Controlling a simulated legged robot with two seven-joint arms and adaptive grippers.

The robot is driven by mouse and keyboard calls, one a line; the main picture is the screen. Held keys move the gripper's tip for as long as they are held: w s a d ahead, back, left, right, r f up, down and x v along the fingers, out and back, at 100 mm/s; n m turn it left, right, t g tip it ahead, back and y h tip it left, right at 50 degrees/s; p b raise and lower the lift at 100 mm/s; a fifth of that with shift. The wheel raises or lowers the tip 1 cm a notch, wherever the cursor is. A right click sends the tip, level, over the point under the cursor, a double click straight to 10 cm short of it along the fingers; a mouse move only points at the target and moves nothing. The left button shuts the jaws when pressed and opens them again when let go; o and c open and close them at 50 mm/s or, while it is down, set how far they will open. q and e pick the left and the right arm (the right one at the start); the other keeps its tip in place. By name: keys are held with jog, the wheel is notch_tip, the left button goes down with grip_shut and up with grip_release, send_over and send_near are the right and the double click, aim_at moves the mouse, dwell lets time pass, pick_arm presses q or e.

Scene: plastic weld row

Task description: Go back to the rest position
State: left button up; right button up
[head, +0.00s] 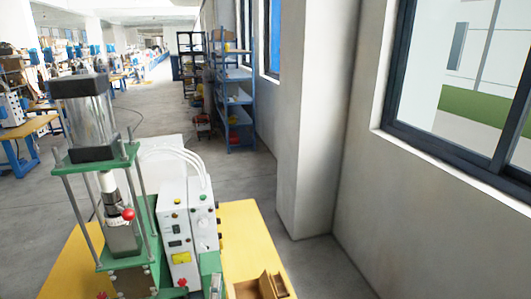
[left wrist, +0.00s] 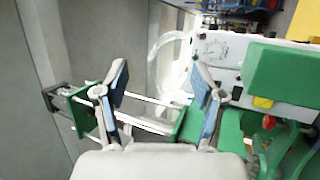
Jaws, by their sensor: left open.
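My left gripper (left wrist: 160,84) shows in the left wrist view, with its two fingers spread apart and nothing between them. Behind the fingers is the welding machine, with its green plates, metal rods and white control box (left wrist: 222,52). I cannot tell how far the fingers are from it. In the head view the same machine (head: 115,155) stands upright at the lower left, with a clear cylinder on top and a red knob. I make out neither gripper clearly in the head view. My right gripper is not in view.
The machine and its control box (head: 188,235) stand on a yellow table (head: 240,228). A small brown open box (head: 262,287) is at its front. A wall pillar (head: 315,120) and windows are at right. A blue shelf (head: 233,95) stands farther back. The grey aisle floor (head: 160,110) looks clear.

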pick_arm(q)
jog(key=s+d+f+m+g+h, duration=0.5)
jog(key=s+f+m, duration=0.2)
jog(key=s+m, duration=0.15)
jog(key=s+d+f+m+g+h, duration=0.55)
jog(key=s+f+m, duration=0.2)
jog(key=m, duration=0.25)
jog(key=s+a+f+g+y, duration=0.4)
jog(key=s+a+f+y, duration=0.1)
jog(key=s+a+f, duration=0.3)
jog(key=s+a+f+g+y, duration=0.5)
jog(key=s+a, duration=0.3)
jog(key=s, duration=0.3)
notch_tip(320, 180, down, 32)
jog(key=s+r+b, duration=0.1)
jog(key=s+b, duration=0.1)
jog(key=b, duration=0.3)
jog(key=s+a+f+g+b, duration=0.1)
jog(key=s+a+f+b, duration=0.1)
jog(key=s+f, duration=0.7)
jog(key=s+a+f+g+b, duration=0.1)
jog(key=s+a+f+b, duration=0.1)
jog(key=s+f, duration=0.7)
notch_tip(320, 180, down, 4)
jog(key=shift+r+m, duration=0.25)
jog(key=shift+m, duration=0.2)
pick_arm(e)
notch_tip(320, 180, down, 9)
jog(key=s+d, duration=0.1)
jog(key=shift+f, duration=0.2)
